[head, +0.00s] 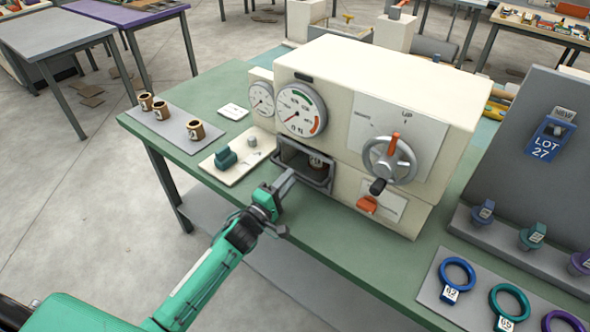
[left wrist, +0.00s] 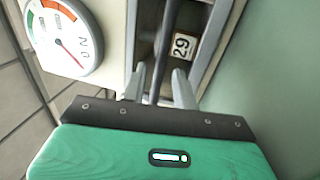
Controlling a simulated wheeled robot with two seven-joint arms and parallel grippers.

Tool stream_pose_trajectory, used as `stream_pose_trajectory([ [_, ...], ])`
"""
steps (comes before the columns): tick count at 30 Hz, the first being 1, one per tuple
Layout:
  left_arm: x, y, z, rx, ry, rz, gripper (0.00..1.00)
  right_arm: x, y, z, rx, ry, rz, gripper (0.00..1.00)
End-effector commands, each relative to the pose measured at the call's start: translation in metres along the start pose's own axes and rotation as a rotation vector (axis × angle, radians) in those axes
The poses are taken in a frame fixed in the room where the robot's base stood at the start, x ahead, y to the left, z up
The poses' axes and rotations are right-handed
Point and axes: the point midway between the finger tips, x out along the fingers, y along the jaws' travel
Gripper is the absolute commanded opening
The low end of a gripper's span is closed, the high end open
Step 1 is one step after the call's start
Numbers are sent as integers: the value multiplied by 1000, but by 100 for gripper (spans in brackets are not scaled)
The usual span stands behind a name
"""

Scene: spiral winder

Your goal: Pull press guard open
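The cream press (head: 330,100) stands on the green bench. In its lower left front is a dark opening with a grey guard frame (head: 327,180) across it. A small brown piece (head: 317,161) sits inside; its label reads 29 in the left wrist view (left wrist: 181,47). My left gripper (head: 286,180) is at the guard, from the front left. In the left wrist view its two fingers (left wrist: 160,82) stand apart, with a dark guard bar (left wrist: 163,50) running between them and gaps showing beside it. My right gripper is not in view.
A handwheel (head: 390,160) with an orange pointer and an orange lever (head: 367,205) are on the press front. A small board with a teal part (head: 225,158) lies left of the opening, and a grey tray (head: 172,142) holds brown cups. Coloured rings (head: 458,274) lie at right.

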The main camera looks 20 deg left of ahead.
Motion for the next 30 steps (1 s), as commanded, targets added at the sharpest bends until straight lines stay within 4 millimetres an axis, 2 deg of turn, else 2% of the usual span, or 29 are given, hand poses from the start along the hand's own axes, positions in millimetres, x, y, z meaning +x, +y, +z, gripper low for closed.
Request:
stream_pose_trajectory([
  [3,19,2,0,-1,1,2,29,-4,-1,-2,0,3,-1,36],
  [7,31,1,0,0,1,2,29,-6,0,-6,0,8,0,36],
  [19,38,0,0,0,0,0,29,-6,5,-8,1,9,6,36],
  [20,38,0,0,0,0,0,27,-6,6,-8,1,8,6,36],
  [24,38,0,0,0,0,0,0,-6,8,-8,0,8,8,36],
  [30,38,0,0,0,0,0,0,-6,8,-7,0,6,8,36],
])
